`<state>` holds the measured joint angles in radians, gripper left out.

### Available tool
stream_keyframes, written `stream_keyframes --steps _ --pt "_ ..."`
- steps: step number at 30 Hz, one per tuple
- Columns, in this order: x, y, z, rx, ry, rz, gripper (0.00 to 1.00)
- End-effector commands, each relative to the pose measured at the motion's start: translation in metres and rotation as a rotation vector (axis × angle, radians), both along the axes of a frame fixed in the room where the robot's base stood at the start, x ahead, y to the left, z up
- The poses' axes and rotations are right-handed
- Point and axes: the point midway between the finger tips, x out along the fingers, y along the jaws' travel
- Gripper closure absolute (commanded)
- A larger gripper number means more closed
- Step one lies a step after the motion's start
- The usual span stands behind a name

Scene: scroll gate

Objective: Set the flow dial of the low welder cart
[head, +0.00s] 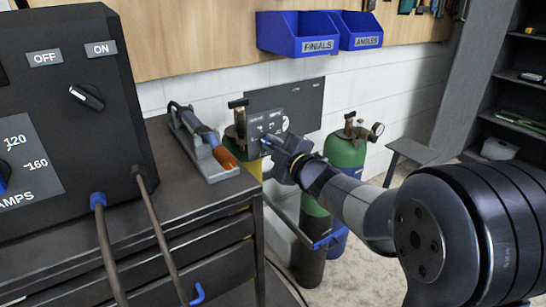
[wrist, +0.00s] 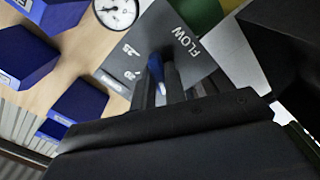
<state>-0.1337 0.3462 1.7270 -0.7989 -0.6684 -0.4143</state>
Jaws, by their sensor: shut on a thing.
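The flow dial (wrist: 155,66) is blue and sits on a dark grey panel (wrist: 190,38) marked FLOW with numbers, in the wrist view. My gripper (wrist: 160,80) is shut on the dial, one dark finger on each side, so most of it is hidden. In the head view my gripper (head: 268,143) reaches in from the right to a small dark panel (head: 268,122) by the gas cylinders. The dial's pointer and exact setting cannot be read. A black welder box (head: 70,100) with an OFF/ON switch and an amps dial stands at left.
A green cylinder (head: 345,150) with a gauge stands behind my gripper. A torch with an orange part (head: 224,157) lies on the cabinet top (head: 160,150). Cables hang at left. Blue bins (head: 297,35) hang on the wall; shelves (head: 510,90) stand at right.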

Motion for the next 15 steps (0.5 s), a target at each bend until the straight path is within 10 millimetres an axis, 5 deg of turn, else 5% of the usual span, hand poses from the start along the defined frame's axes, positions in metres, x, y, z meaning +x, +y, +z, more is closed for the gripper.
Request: stream_keyframes --steps 15 --pt "-0.0004 0.0003 -0.0025 -0.184 -0.121 0.0 1.0"
